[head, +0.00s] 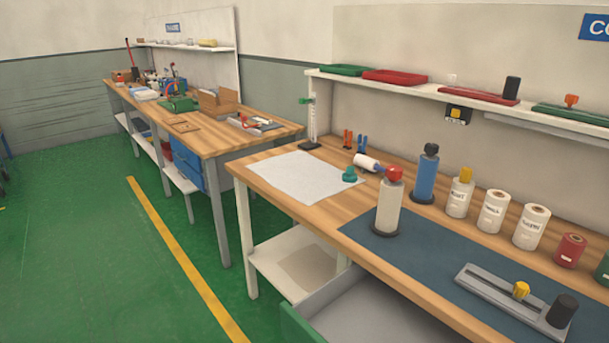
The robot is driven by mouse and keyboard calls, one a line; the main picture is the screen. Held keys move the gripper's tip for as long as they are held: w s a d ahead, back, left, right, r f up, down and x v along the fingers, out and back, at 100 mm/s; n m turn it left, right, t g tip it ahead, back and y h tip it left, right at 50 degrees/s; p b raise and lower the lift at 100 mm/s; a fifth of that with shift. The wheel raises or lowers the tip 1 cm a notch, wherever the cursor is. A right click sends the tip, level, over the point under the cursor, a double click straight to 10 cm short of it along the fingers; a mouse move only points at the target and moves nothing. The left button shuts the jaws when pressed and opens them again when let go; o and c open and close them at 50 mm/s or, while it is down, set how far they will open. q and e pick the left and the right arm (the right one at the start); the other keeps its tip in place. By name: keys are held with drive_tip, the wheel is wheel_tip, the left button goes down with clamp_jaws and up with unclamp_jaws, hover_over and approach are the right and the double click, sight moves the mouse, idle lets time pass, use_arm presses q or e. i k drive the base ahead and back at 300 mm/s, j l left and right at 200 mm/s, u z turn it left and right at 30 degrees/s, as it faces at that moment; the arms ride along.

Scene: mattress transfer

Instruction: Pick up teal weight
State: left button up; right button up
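The teal weight (349,175) is a small knobbed piece. It sits upright at the right edge of a white sheet (295,176) on the near wooden workbench (262,160). A white bottle lying on its side (367,162) is just behind it, and a grey cylinder with a red top (389,205) stands to its right, in front. Neither of my grippers shows in the head view.
A blue cylinder (426,176) and several rolls and bottles line the bench's back right. A blue-grey mat (440,265) holds a grey slide fixture (515,300). An open drawer (365,310) juts from the front. Green floor (90,250) is clear at left.

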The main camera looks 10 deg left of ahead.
sight(349, 176)
drive_tip(key=z, duration=0.7)
drive_tip(key=j+z, duration=0.35)
drive_tip(key=i+j+z, duration=0.1)
drive_tip(key=j+z, duration=0.6)
